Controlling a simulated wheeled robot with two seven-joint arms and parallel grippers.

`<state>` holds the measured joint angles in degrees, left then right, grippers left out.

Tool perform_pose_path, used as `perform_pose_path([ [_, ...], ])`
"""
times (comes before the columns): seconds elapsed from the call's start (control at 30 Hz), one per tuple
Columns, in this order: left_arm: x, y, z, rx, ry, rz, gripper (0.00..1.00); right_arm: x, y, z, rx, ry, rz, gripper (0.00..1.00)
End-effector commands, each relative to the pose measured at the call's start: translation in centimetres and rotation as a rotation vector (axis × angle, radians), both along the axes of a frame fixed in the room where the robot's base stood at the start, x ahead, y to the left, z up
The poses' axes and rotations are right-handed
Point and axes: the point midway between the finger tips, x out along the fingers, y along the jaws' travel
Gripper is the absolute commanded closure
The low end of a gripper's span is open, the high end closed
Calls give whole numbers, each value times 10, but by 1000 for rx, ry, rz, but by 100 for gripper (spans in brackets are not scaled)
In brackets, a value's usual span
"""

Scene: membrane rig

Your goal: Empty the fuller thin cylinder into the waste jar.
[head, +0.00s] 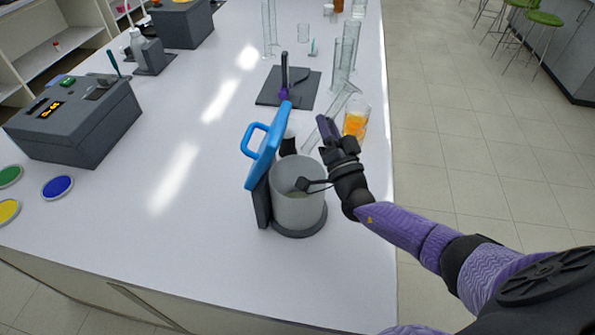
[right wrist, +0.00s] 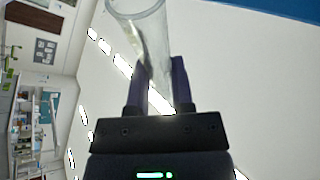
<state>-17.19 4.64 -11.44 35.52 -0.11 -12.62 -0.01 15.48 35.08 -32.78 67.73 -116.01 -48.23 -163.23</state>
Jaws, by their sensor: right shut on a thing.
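A clear thin cylinder (head: 348,91) leans steeply tilted in my right gripper (head: 322,140). The right wrist view shows the purple fingers (right wrist: 158,88) shut on the cylinder (right wrist: 150,35), its round end toward the top of the picture. I cannot tell how much liquid it holds. A grey open jar (head: 297,208), which looks like the waste jar, stands just in front of the gripper. Its blue lid (head: 268,150) stands raised at its left side. Two more clear cylinders (head: 341,62) (head: 353,36) stand upright behind; their levels are unclear. My left gripper is not in view.
A beaker of orange liquid (head: 356,121) stands close right of my gripper, near the bench's right edge. A dark plate (head: 265,97) with an upright post lies behind. A grey device (head: 75,118) stands left. The white bench between device and jar is clear.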

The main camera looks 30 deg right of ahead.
Motion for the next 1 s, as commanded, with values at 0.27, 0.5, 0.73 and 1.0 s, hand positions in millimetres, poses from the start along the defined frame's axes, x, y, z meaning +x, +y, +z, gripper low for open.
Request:
perform_pose_path([
  [0.27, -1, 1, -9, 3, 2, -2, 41, 0, -18, -15, 318, 5, -3, 100],
  [0.5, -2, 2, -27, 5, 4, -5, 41, 0, -32, -50, 806, 18, -6, 100],
  [0.73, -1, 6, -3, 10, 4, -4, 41, 1, -45, -61, 1344, 35, -7, 100],
  [1.0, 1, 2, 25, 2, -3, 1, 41, 0, -35, -89, 1974, 57, -5, 100],
])
